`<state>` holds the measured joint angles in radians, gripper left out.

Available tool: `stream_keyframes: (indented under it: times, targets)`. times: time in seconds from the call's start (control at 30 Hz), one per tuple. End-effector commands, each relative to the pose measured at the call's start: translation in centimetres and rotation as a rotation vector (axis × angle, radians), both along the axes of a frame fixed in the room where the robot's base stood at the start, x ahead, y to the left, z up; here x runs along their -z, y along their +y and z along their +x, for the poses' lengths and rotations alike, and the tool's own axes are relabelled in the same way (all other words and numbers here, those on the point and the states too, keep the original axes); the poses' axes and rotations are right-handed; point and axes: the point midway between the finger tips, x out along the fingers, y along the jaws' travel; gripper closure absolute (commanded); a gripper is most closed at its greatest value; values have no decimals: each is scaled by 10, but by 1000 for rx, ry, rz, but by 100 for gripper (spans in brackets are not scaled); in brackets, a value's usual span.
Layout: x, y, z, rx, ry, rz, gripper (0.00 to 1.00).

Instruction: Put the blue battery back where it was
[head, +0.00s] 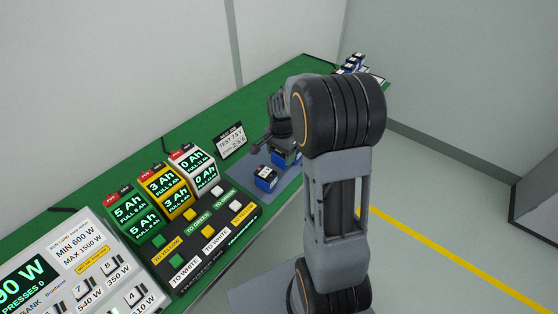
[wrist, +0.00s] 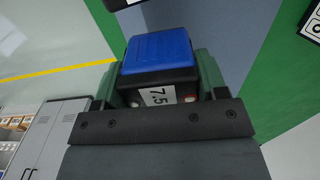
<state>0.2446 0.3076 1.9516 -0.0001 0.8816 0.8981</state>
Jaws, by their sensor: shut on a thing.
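A battery with a blue part and a dark part labelled 7.5 (wrist: 155,50) sits between the green-padded fingers of my gripper (wrist: 158,76) in the wrist view. The gripper is shut on it. In the head view my arm hides most of the gripper. A blue battery (head: 265,178) stands on the blue-grey mat (head: 240,170) there, and another blue piece (head: 279,158) shows just behind it, close under my arm. I cannot tell whether the held battery touches the mat.
A test sign (head: 231,140) stands behind the mat. Left of it is a black panel with coloured buttons and Ah displays (head: 165,190), then a white watt panel (head: 75,265). Several batteries (head: 352,63) stand at the far end of the green table (head: 185,125).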

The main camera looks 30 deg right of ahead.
Motion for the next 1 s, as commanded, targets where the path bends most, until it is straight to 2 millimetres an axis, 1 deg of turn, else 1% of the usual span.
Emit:
stream_keyframes:
  times: [0.1,0.2,0.3,0.4,0.67,0.8,0.83,1.0]
  targets:
    - [12,7,4,-1,3,1,73]
    - [27,6,4,1,4,1,73]
    - [35,6,4,0,2,0,73]
    - [38,6,4,0,0,0,73]
    - [39,6,4,0,-1,0,73]
    - [43,6,4,0,0,0,73]
    - [43,6,4,0,0,0,32]
    - [42,6,4,0,0,0,16]
